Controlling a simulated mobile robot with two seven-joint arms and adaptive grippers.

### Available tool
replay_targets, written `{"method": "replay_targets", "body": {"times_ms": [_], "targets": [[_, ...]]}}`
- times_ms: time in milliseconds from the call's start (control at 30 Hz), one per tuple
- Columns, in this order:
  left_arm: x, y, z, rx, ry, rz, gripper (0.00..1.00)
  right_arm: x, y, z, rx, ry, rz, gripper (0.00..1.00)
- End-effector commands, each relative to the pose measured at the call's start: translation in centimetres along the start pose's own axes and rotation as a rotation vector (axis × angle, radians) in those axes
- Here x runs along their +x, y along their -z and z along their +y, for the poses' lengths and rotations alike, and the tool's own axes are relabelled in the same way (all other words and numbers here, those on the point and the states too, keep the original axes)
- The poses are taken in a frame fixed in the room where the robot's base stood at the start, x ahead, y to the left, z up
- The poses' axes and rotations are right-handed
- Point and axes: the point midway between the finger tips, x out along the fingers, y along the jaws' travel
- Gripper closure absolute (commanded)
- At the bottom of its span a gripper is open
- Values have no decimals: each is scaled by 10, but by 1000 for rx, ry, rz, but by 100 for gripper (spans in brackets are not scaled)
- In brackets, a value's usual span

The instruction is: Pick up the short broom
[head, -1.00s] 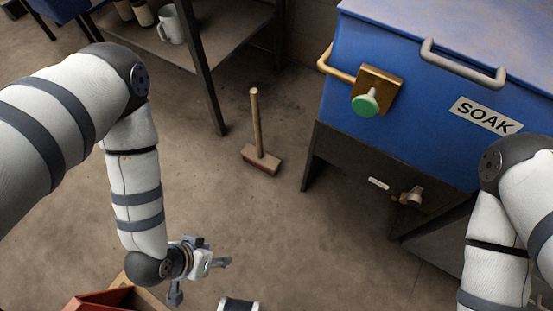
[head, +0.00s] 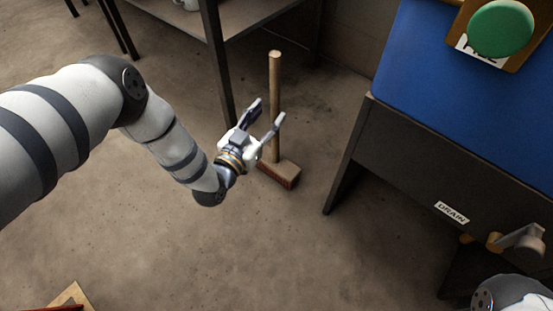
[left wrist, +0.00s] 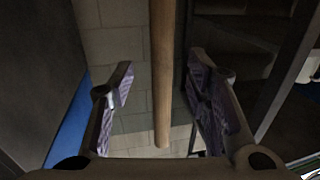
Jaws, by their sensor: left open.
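The short broom stands upright on the floor, its wooden handle (head: 275,80) pointing up and its brush head (head: 285,174) resting on the ground. My left gripper (head: 267,109) is open in front of the handle in the head view and hides part of its lower half. In the left wrist view the handle (left wrist: 162,70) runs down between the two open fingers (left wrist: 160,92), with a gap on each side. The fingers are not closed on it. My right gripper is out of view; only a bit of my right arm shows at the lower right.
A shelf's dark leg (head: 215,65) stands just left behind the broom. The blue tank (head: 425,60) on its dark stand (head: 400,150) is at the right, with a drain valve (head: 518,240). The floor in front of the broom is clear.

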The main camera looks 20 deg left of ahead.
Motion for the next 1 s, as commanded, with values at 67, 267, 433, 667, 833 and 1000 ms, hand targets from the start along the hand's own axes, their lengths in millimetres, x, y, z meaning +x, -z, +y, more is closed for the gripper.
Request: {"method": "replay_targets", "body": {"times_ms": [67,267,433,667,833,1000], "targets": [[16,0,-2,0,2,3,56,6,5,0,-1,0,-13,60],[46,2,-2,0,1,0,56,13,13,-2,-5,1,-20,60],[48,5,-2,-1,0,0,56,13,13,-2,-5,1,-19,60],[48,5,-2,-1,0,-1,95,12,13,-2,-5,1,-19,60],[48,6,-2,-1,0,2,100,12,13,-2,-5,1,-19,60],[48,6,-2,-1,0,2,100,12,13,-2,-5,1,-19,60]]}}
